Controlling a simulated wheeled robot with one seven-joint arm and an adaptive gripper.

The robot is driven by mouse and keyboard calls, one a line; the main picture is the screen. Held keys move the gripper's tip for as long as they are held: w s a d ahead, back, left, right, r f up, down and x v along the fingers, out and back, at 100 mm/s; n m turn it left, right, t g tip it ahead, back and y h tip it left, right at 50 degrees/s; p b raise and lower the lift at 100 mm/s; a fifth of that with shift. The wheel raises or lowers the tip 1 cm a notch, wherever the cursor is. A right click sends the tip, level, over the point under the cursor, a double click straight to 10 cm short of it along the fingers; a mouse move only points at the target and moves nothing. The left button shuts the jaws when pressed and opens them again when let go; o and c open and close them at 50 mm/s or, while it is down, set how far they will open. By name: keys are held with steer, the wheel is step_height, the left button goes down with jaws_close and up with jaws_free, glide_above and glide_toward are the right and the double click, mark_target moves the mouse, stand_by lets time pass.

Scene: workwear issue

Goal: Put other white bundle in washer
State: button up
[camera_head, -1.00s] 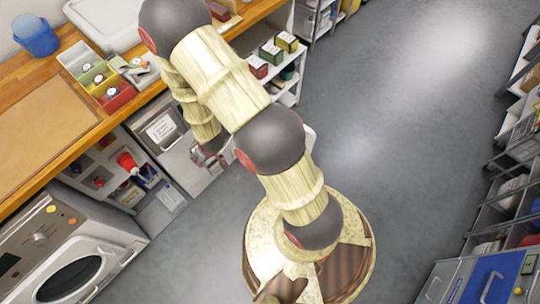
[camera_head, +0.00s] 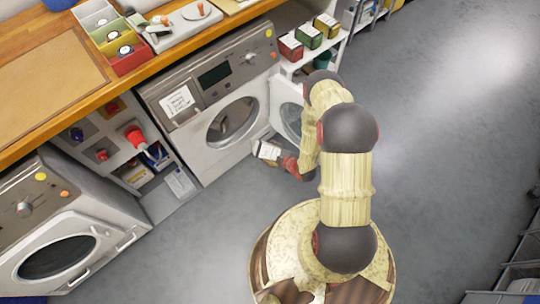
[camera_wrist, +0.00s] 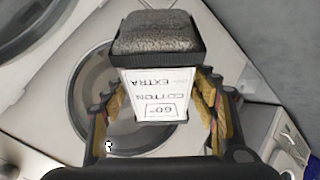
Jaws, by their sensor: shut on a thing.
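My gripper (camera_head: 283,158) is shut on a bundle (camera_head: 267,150), which looks white in the head view. In the wrist view the bundle (camera_wrist: 155,36) has a grey fabric top, a dark band and a white label reading "60° COTTON EXTRA" upside down. My gripper's fingers (camera_wrist: 160,100) flank it on both sides. The bundle is in front of the middle washer (camera_head: 205,150), outside its round opening (camera_head: 232,124). In the wrist view the opening (camera_wrist: 82,92) lies behind the bundle. The washer door (camera_head: 289,121) stands open on the right, close to my arm.
A second washer (camera_head: 112,208) stands at lower left. A white shelf (camera_head: 300,62) with boxes stands right of the washer.

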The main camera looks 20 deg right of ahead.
steer(key=w+a, duration=0.3)
steer(key=w, duration=0.8)
steer(key=w+a+b, duration=0.1)
steer(key=w+a, duration=0.3)
steer(key=w, duration=0.7)
steer(key=w+a+b, duration=0.1)
steer(key=w+a, duration=0.3)
steer(key=w, duration=0.8)
steer(key=shift+w+a, duration=0.1)
steer(key=o, duration=1.3)
steer(key=shift+c, duration=0.2)
steer(key=shift+o, duration=1)
steer(key=shift+f, duration=0.1)
steer(key=v, duration=1.2)
